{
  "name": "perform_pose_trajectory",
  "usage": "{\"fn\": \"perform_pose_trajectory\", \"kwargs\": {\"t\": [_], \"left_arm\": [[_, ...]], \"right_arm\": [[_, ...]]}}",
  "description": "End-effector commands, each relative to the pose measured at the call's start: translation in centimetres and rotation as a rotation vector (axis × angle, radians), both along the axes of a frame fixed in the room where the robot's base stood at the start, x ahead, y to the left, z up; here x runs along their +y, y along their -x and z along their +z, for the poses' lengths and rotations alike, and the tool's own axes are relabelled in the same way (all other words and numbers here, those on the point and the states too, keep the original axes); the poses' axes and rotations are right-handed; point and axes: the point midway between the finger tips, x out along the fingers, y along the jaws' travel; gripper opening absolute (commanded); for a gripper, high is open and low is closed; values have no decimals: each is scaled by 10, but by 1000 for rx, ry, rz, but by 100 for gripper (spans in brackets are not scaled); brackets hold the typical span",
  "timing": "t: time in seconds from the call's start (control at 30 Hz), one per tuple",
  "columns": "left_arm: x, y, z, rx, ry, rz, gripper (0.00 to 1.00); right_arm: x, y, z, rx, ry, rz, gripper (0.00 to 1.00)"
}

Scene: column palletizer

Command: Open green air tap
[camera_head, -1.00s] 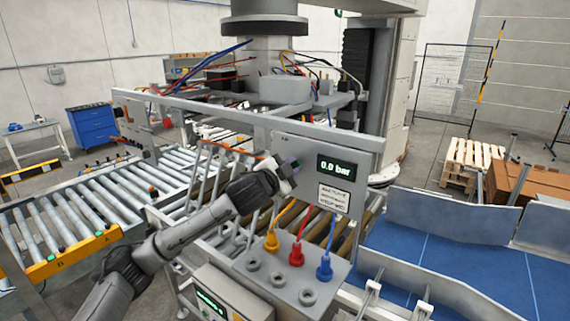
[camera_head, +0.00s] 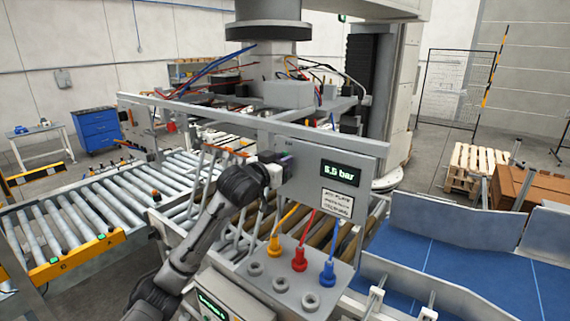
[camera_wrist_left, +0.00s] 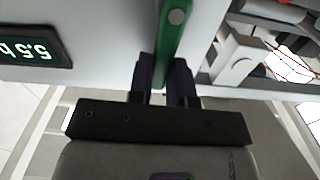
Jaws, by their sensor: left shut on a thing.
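The green air tap handle (camera_wrist_left: 174,40) runs upward between the two dark fingers of my left gripper (camera_wrist_left: 165,80) in the left wrist view. The fingers are shut on it, one on each side. In the head view my left gripper (camera_head: 284,164) is at the left side of the grey panel (camera_head: 310,199) and covers the tap there. The panel's display (camera_head: 339,173) is lit green and reads about 5.5 bar; it also shows in the left wrist view (camera_wrist_left: 30,47). My right gripper is not in view.
A grey box (camera_head: 284,285) with yellow (camera_head: 274,244), red (camera_head: 299,259) and blue (camera_head: 328,273) hose plugs stands below the panel. A roller conveyor (camera_head: 110,194) lies to the left. A blue conveyor bed (camera_head: 460,275) lies to the right.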

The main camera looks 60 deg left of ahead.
Motion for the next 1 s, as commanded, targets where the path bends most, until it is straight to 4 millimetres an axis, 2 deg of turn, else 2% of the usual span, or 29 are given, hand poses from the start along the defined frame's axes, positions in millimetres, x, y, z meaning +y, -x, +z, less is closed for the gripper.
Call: {"fn": "perform_pose_trajectory", "kwargs": {"t": [0.23,0.77,0.8,1.0], "left_arm": [[3,1,0,-22,63,0,0],[4,2,0,-28,79,0,0],[4,2,0,-28,79,0,23],[4,2,0,-27,77,0,42]], "right_arm": [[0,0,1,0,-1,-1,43],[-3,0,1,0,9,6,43],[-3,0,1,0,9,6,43],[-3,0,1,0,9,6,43]]}}
